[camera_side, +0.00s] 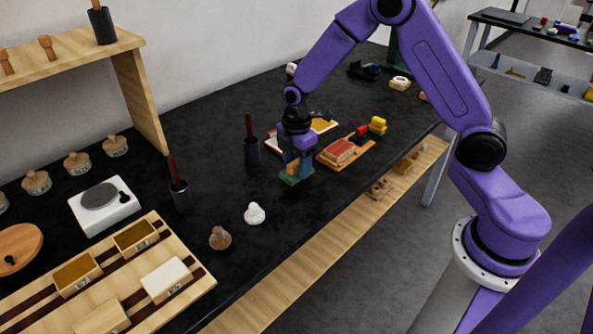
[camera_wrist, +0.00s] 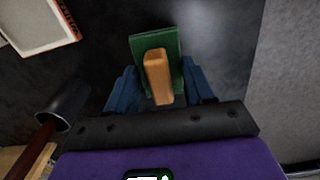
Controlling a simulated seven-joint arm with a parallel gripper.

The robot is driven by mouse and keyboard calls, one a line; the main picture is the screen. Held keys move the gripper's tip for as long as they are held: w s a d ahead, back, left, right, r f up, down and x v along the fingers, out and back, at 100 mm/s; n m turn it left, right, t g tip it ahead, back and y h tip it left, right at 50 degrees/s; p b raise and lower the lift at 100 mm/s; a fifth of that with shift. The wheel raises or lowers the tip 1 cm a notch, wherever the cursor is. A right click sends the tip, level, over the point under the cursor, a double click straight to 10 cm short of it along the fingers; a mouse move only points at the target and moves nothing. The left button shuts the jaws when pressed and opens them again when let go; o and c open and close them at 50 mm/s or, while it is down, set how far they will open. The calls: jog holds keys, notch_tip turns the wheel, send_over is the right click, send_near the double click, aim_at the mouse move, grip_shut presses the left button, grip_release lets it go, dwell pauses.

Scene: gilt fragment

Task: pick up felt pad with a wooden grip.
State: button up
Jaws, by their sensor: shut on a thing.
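The felt pad is a green block (camera_side: 289,179) with an orange-brown wooden grip (camera_side: 293,168), at the middle of the black table in the side view. In the wrist view the green pad (camera_wrist: 141,45) and the wooden grip (camera_wrist: 158,76) lie straight ahead of the wrist. My gripper (camera_side: 298,162) points down over it, its blue fingers on either side, shut on it. The fingers also show in the wrist view (camera_wrist: 160,92). The pad is at or very near the table top; I cannot tell if it touches. The fingers partly hide it in the side view.
A wooden tray (camera_side: 366,153) with a red book-like block (camera_side: 338,150) lies close to the right. A dark cup holding a brown stick (camera_side: 251,152) stands to the left. A white knob-shaped piece (camera_side: 254,214) and a brown one (camera_side: 220,238) stand nearer the front.

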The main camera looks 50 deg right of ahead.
jog(key=s+d+r, duration=0.1)
jog(key=s+r, duration=0.9)
jog(key=s, duration=0.4)
